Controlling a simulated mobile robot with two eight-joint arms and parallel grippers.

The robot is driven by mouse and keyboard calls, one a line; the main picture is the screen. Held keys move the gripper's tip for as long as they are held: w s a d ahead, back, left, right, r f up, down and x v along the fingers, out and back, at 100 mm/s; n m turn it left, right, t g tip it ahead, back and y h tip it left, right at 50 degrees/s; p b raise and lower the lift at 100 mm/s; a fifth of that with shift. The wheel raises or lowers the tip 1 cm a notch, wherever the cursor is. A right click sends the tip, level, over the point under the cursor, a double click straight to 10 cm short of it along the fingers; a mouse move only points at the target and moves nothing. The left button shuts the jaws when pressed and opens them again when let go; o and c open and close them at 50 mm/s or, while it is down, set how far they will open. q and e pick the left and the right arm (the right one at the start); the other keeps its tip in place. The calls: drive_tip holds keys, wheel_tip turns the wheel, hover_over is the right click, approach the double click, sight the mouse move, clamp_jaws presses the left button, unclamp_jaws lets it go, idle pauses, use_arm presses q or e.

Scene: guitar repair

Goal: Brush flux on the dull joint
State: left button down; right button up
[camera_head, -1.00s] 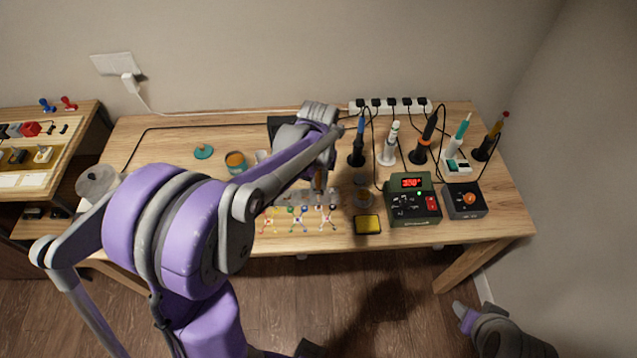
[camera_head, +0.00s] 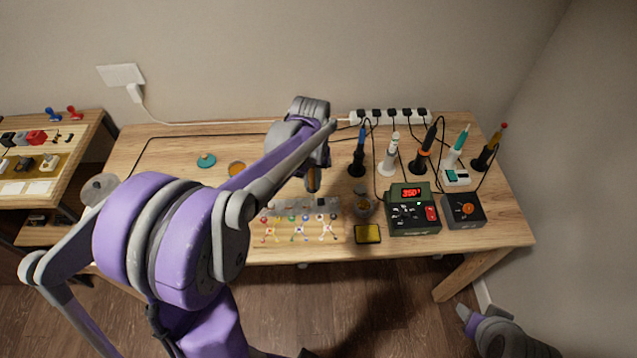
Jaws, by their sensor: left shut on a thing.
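The joints are too small for me to tell which is dull. The brush tip appears behind the board's back row, apart from it. An open pot of orange flux (camera_head: 237,168) stands to the left, partly hidden by my left arm. My right gripper (camera_head: 464,314) hangs low at the bottom right, away from the table.
A teal lid (camera_head: 206,160) lies left of the pot. A yellow sponge (camera_head: 367,234), a green station (camera_head: 413,209) and a dark box with an orange knob (camera_head: 463,210) stand right of the board. Several upright tools and a power strip (camera_head: 390,117) line the back.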

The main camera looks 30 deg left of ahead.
use_arm(q)
drive_tip(key=a, duration=0.2)
drive_tip(key=a+r, duration=0.1)
drive_tip(key=a, duration=0.2)
drive_tip(key=shift+a+r, duration=0.25)
drive_tip(key=shift+a, duration=0.15)
idle(0.4)
